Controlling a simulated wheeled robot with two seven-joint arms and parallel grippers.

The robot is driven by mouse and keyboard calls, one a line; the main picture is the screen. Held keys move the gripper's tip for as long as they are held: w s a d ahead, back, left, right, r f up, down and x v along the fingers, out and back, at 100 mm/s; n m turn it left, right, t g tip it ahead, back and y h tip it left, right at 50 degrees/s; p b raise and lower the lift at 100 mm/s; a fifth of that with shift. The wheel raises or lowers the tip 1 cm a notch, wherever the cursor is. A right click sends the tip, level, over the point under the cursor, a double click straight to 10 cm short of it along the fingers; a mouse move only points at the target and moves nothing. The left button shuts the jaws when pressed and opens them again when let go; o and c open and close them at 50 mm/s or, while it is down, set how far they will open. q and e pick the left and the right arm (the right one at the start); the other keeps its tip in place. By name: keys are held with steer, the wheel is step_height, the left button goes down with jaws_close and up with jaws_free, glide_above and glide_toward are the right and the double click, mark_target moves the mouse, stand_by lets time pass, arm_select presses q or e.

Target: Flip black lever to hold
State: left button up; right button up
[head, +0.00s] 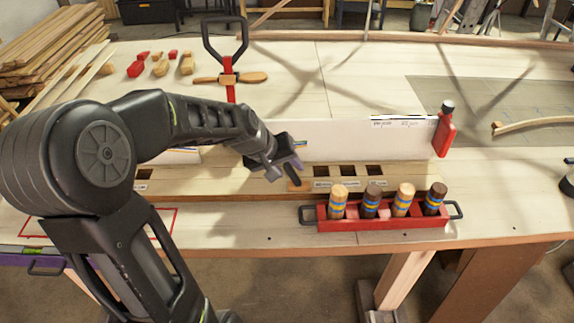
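My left gripper (280,170) hangs low over the wooden rail (225,182) at the front of the bench, left of a row of dark square slots. A short dark piece slants down at its tip to an orange-brown spot on the rail. I cannot tell whether this piece is a finger or the black lever, nor whether anything is gripped. A large black loop handle (225,38) stands upright on a red stem behind the gripper. A red handle with a black top (446,130) stands at the right end of the white panel (345,140). Small labels on the rail are unreadable.
A red tray (385,224) with black end handles holds several banded wooden pegs just right of the gripper, near the front edge. Red and wooden blocks (160,67) lie at the back left. Stacked planks (50,45) stand farther left. A dark object (568,183) touches the right edge.

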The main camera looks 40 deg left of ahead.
arm_select(q)
steer(key=shift+c, duration=0.3)
jaws_close()
stand_by(1.1)
